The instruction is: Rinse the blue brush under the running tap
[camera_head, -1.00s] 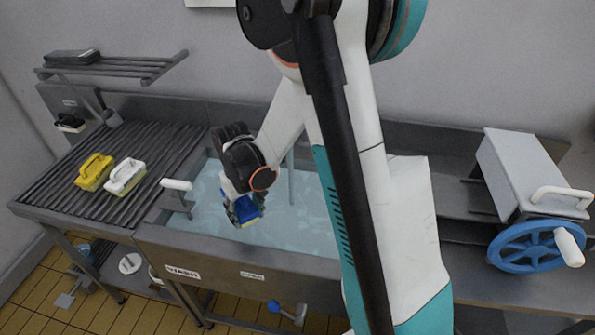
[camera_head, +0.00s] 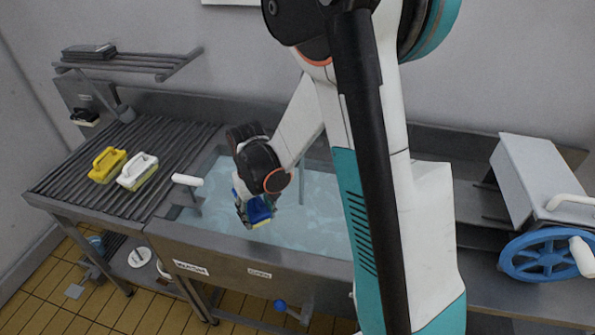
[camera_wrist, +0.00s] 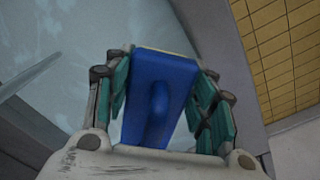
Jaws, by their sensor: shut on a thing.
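The blue brush (camera_head: 262,209) is held by my gripper (camera_head: 252,206) over the left part of the water-filled sink (camera_head: 322,224). In the wrist view, the brush's blue back and raised handle (camera_wrist: 158,105) sit between the green-padded fingers of my gripper (camera_wrist: 162,82), with a pale edge at the far end. A thin vertical column (camera_head: 301,182) stands behind the brush, apart from it in the picture. I cannot tell whether it is the tap's pipe or running water. My arm hides part of the sink. Whether the brush touches the water is unclear.
Yellow (camera_head: 108,164) and white (camera_head: 137,171) brushes lie on the slatted drainboard (camera_head: 75,190) at left. A white-handled lever (camera_head: 187,180) stands at the sink's left edge. The sink's front wall (camera_head: 230,262) lies near the brush. A blue handwheel (camera_head: 540,256) is at right.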

